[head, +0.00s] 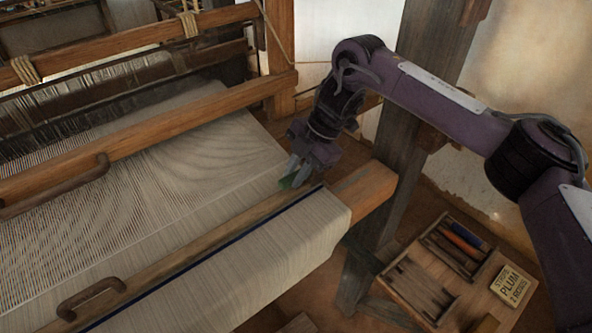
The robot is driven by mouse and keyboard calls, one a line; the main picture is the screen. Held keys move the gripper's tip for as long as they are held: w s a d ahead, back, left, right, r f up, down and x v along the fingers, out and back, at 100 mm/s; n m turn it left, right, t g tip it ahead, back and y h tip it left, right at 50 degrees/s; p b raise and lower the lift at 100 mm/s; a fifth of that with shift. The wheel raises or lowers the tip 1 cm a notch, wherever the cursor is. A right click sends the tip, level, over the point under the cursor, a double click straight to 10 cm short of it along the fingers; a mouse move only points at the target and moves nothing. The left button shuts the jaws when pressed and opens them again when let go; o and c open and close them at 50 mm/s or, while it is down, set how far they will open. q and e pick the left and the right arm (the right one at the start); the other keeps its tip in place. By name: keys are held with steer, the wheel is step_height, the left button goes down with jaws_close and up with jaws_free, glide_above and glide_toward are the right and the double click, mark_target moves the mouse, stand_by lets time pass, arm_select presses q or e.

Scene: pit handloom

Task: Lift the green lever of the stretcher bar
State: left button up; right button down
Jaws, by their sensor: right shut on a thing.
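The green lever (290,180) is a small green piece near the right edge of the cloth. My right gripper (294,172) reaches down over it and is shut on it, with the fingers hiding part of the lever. The stretcher bar cannot be told apart clearly from the wooden bars across the cloth. The pale cloth (240,150) lies stretched on the loom below the gripper. My left gripper is not in view.
A wooden front beam (362,188) with a dark blue stripe on its cloth runs beside the gripper. A dark post (400,120) stands close behind my right arm.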

steer(key=shift+w+d+r+g+y+p, duration=0.15)
steer(key=shift+r+g+y+p, duration=0.1)
steer(key=shift+r+y+p, duration=0.2)
steer(key=shift+w+d+r+g+y+p, duration=0.1)
steer(key=shift+r+g+y+p, duration=0.2)
steer(key=shift+y+p, duration=0.25)
steer(key=shift+w+d+r+g+y+p, duration=0.1)
steer(key=shift+d+r+g+y+p, duration=0.1)
steer(key=shift+g+y+p, duration=0.4)
steer(key=shift+w+d+m, duration=0.1)
steer(key=shift+m, duration=0.2)
steer(key=shift+w+d+y+b, duration=0.15)
steer(key=shift+y+b, duration=0.55)
steer(key=shift+b, duration=0.1)
steer(key=shift+d+r+g+y+b, duration=0.1)
steer(key=shift+g+y+b, duration=0.25)
steer(key=shift+b, duration=0.25)
steer(key=shift+w+d+r+y+b, duration=0.1)
steer(key=shift+r+y+b, duration=0.2)
steer(key=shift+b, duration=0.2)
